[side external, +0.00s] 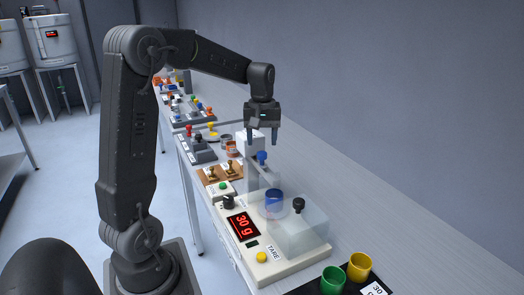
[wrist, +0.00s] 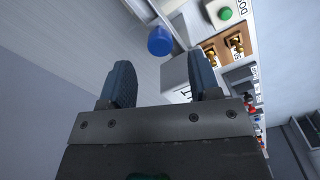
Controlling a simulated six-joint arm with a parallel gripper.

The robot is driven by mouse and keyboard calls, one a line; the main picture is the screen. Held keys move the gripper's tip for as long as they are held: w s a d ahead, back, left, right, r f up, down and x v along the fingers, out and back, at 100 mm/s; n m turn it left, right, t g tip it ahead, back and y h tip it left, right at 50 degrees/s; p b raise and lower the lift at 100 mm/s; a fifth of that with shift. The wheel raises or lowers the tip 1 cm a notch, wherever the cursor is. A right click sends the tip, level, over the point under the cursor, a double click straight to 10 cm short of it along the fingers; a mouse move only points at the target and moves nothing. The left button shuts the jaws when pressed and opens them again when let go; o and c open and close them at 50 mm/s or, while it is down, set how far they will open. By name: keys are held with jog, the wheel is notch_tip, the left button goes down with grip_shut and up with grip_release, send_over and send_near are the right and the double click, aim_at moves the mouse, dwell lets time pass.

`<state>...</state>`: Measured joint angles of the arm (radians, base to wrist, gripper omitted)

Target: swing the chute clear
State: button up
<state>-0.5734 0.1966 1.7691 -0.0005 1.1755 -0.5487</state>
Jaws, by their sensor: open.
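My gripper (side external: 263,138) points down with its fingers apart and nothing between them. It hangs above a blue knob (side external: 262,157) on the pale grey, partly see-through chute piece (side external: 262,176), which stands by the scale. In the wrist view the blue knob (wrist: 160,41) lies beyond the gap between my fingertips (wrist: 162,80), apart from them. A white box (side external: 252,138) stands close behind the gripper; its lettering is partly cut off in the wrist view (wrist: 180,78). How the chute joins the box is hidden.
The scale (side external: 262,272) reads 30 g. A blue cup (side external: 273,208) stands beside or under a clear cover (side external: 308,232) with a black knob. Green (side external: 332,281) and yellow (side external: 359,267) cups stand in front. Several small controls lie farther back. The bench right of the chute is clear.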

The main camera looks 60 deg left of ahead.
aim_at(262, 153)
jog(key=shift+f, duration=2.05)
jog(key=shift+c, duration=0.2)
grip_shut()
